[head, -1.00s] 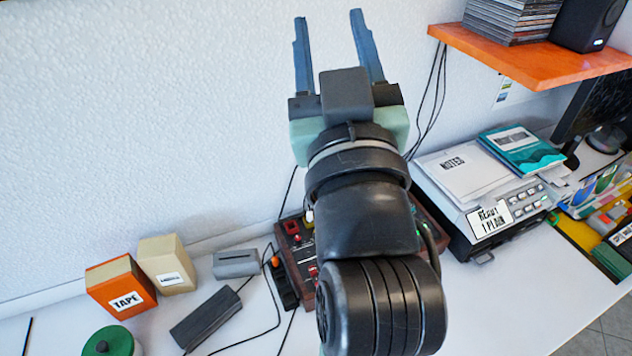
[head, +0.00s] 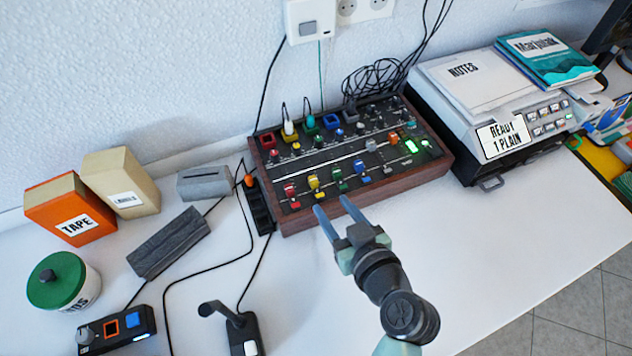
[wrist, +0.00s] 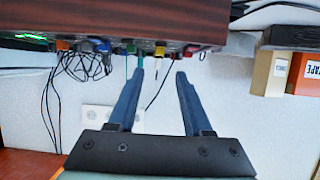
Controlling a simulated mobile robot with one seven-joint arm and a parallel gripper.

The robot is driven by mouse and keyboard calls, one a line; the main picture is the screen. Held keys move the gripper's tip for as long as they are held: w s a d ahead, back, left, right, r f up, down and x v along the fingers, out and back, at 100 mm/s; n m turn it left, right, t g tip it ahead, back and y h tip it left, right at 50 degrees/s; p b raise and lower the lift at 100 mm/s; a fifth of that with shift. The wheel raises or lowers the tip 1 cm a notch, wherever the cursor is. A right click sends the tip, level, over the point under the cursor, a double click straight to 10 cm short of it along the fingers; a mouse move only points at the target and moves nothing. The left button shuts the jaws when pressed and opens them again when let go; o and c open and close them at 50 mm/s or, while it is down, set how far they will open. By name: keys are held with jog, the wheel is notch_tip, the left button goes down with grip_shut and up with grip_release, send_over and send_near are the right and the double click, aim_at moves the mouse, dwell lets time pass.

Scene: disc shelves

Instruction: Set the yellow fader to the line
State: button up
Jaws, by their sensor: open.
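The yellow fader (head: 314,183) is on the mixer (head: 441,166), between a red fader (head: 291,191) and a green fader (head: 338,179). In the head view a pale line crosses the panel; the yellow fader cap sits on the front side of it. My gripper (head: 331,204) is open and empty, at the mixer's front edge, just in front of the yellow and green faders and apart from them. In the wrist view the gripper (wrist: 160,74) fingers point toward the mixer's edge, seen upside down.
A printer with a notes sheet (head: 465,70) stands to the right. An orange tape box (head: 70,208), a beige box (head: 122,182) and a green-lidded tin (head: 62,283) are at left. The table right of my gripper is clear.

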aim_at(314, 180)
jog(key=x, duration=0.9)
jog(key=shift+w+f, duration=0.15)
jog(key=shift+w, duration=0.1)
grip_shut()
dwell(1.0)
